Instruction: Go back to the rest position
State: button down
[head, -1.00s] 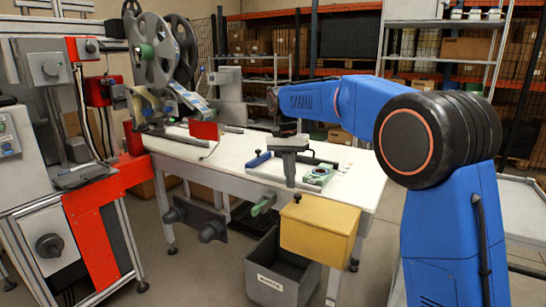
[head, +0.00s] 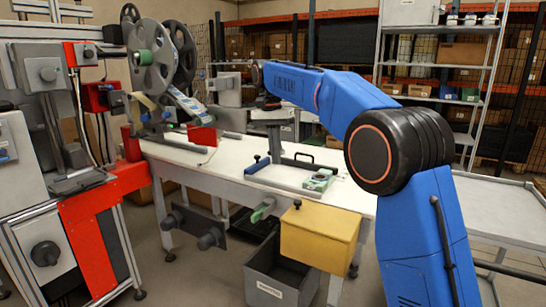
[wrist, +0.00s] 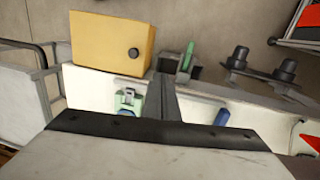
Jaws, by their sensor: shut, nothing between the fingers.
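My gripper (head: 275,158) hangs from the end of my blue arm and points down above the white table (head: 207,173). It is shut and holds nothing. In the wrist view its fingers (wrist: 168,78) show as one closed grey bar over the table. Below it is a green and grey fixture (head: 319,180), which also shows in the wrist view (wrist: 128,99). A blue-knobbed handle (head: 258,164) is close by on the tabletop. The gripper appears apart from both.
A yellow box (head: 318,236) is at the table's front edge, above a grey bin (head: 270,283). Large tape reels (head: 150,55) stand at the back left beside a machine with a red frame (head: 92,235). A shelf rack (head: 455,100) is at the back right.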

jog(key=s+d+n+t+y, duration=0.1)
jog(key=s+d+n+t, duration=0.2)
jog(key=s+d, duration=1.7)
jog(key=s+d+f+n+t, duration=0.1)
jog(key=s+d+f, duration=0.3)
jog(key=s+f, duration=0.5)
jog(key=s+d+f+n+t, duration=0.1)
jog(key=s+d+f, duration=0.3)
jog(key=s+f, duration=0.5)
jog(key=s, duration=0.6)
jog(key=shift+s+f+n+t, duration=0.25)
jog(key=shift+f+n+t, duration=0.05)
jog(key=shift+f+t, duration=0.1)
